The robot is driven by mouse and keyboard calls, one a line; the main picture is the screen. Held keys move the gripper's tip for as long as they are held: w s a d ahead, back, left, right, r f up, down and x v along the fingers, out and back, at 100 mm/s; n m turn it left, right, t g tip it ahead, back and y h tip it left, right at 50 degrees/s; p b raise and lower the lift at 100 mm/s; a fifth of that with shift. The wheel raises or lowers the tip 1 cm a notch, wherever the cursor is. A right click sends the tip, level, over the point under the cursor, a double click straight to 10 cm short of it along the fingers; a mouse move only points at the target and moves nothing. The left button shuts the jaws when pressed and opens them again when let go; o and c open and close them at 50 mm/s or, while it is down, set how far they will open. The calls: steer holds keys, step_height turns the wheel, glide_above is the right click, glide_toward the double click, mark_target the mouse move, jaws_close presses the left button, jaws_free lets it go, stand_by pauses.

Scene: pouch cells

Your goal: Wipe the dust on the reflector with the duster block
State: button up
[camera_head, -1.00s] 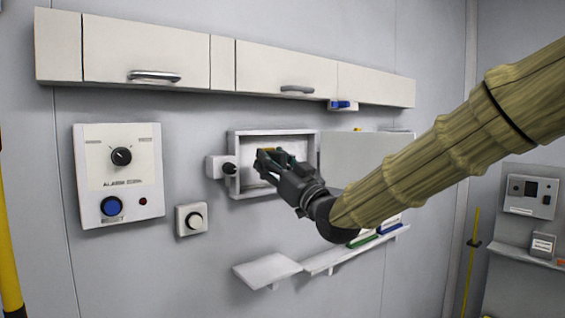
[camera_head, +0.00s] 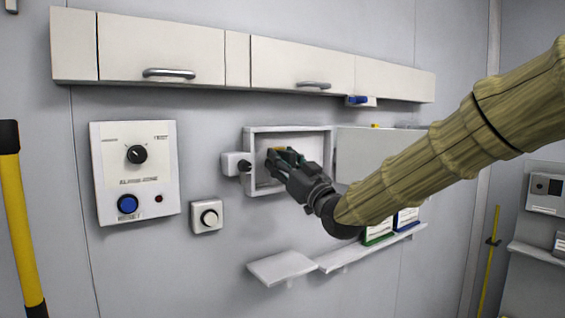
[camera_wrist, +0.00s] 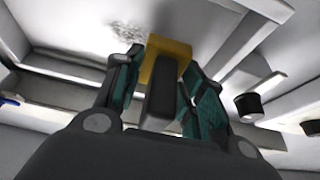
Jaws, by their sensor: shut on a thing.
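My gripper (camera_head: 283,160) reaches into the open wall box (camera_head: 247,160) and is shut on the duster block. In the wrist view the duster block (camera_wrist: 170,48) is a yellow piece with a dark grey part (camera_wrist: 161,95), held between my green-padded fingers (camera_wrist: 160,90). A pale panel inside the box, which looks like the reflector (camera_wrist: 190,22), lies just beyond the block. A patch of dark speckled dust (camera_wrist: 122,26) shows on it, left of the block. I cannot tell whether the block touches the panel.
A box with a black knob (camera_head: 237,163) sits left of the opening, and the open door (camera_head: 375,155) stands at its right. Cabinets (camera_head: 290,62) run above. A small shelf (camera_head: 282,268) and a ledge with cards are below.

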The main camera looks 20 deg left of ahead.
steer(key=shift+w+f, duration=0.15)
steer(key=shift+w, duration=0.15)
steer(key=shift+a, duration=0.1)
steer(key=shift+a, duration=0.1)
steer(key=shift+w+a, duration=0.45)
steer(key=shift+a, duration=0.1)
stand_by(0.4)
steer(key=w+d+b, duration=0.1)
steer(key=w+d, duration=0.3)
steer(key=w, duration=0.1)
steer(key=shift+w+d, duration=0.3)
steer(key=shift+w, duration=0.1)
stand_by(0.7)
steer(key=shift+s+a+b, duration=0.1)
steer(key=shift+b, duration=0.25)
